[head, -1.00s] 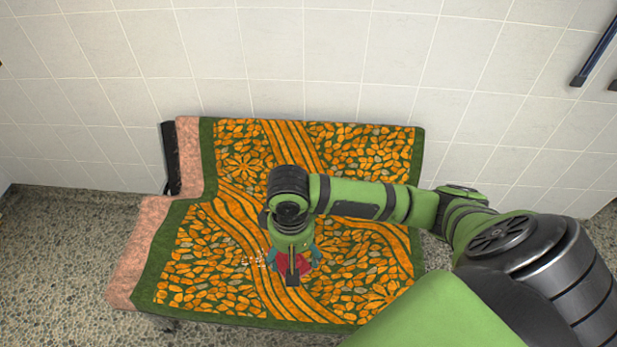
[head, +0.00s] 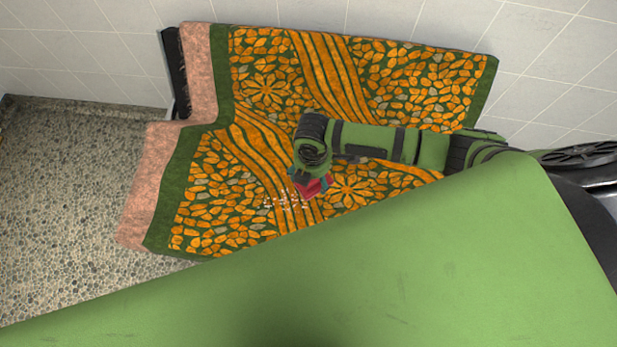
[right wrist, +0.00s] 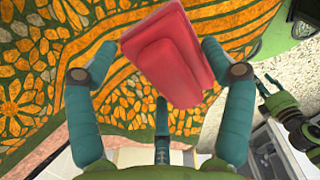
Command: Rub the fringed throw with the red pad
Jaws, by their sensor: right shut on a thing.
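The throw (head: 262,92), green with orange pebble shapes, stripes and flowers, is draped over the back and seat of a bench. I make out no fringe on it. Pale specks (head: 284,202) lie on its seat part. My right gripper (head: 311,180) is over the seat part, just right of the specks, shut on the red pad (head: 313,188). The right wrist view shows the pad (right wrist: 168,58) between the teal fingers. I cannot tell whether the pad touches the throw. A dark green and black gripper (right wrist: 266,88), seemingly my left, shows at that view's right edge; its jaws are unclear.
The bench's pink upholstery (head: 200,75) shows along the left side of the throw. A white tiled wall (head: 80,50) stands behind. Pebbled floor (head: 60,210) is clear at the left. My own green arm covers the front and lower right of the head view.

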